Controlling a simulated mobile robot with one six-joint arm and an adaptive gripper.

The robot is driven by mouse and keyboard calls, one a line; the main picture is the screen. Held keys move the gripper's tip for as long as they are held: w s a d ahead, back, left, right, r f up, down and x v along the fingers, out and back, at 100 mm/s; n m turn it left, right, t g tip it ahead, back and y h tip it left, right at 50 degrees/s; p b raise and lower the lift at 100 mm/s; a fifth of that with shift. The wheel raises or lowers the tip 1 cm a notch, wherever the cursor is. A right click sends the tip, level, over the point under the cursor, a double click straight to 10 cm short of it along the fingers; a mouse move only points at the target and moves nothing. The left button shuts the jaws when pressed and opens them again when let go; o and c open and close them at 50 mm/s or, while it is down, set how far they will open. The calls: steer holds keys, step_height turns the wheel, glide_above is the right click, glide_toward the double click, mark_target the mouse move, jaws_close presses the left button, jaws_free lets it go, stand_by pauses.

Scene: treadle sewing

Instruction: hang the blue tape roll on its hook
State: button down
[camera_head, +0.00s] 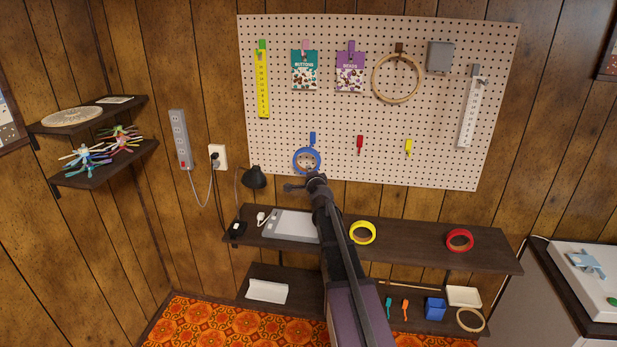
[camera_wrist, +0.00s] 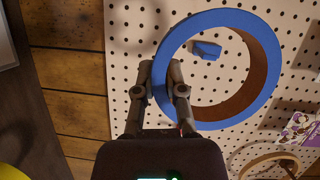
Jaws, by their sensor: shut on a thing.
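The blue tape roll (camera_head: 296,157) is in front of the pegboard, just below the blue hook (camera_head: 312,138) in the head view. My gripper (camera_head: 316,180) is shut on the roll's lower rim there. In the wrist view, my gripper (camera_wrist: 162,78) has one finger on each side of the wall of the blue tape roll (camera_wrist: 262,38). The roll's open face is towards the board, and the blue hook (camera_wrist: 207,50) shows through its hole, near the rim. I cannot tell whether the hook reaches into the roll or stays behind it.
A red hook (camera_head: 360,142) and a yellow hook (camera_head: 408,147) are bare to the right. A yellow tape roll (camera_head: 363,233) and a red tape roll (camera_head: 460,240) lie on the shelf (camera_head: 410,250) below.

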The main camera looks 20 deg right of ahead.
stand_by(0.8)
steer(key=shift+w+d+f, duration=0.1)
steer(key=shift+w+d, duration=0.8)
steer(key=shift+w, duration=0.5)
steer(key=shift+w+d+f, duration=0.1)
steer(key=shift+w+d, duration=0.85)
steer(key=shift+w, duration=0.4)
steer(key=shift+w+d, duration=0.9)
steer(key=shift+w, duration=0.5)
steer(key=shift+w, duration=0.1)
steer(key=shift+f+b, duration=0.8)
steer(key=shift+b, duration=0.15)
steer(key=c, duration=0.6)
jaws_free()
steer(key=shift+c, duration=0.2)
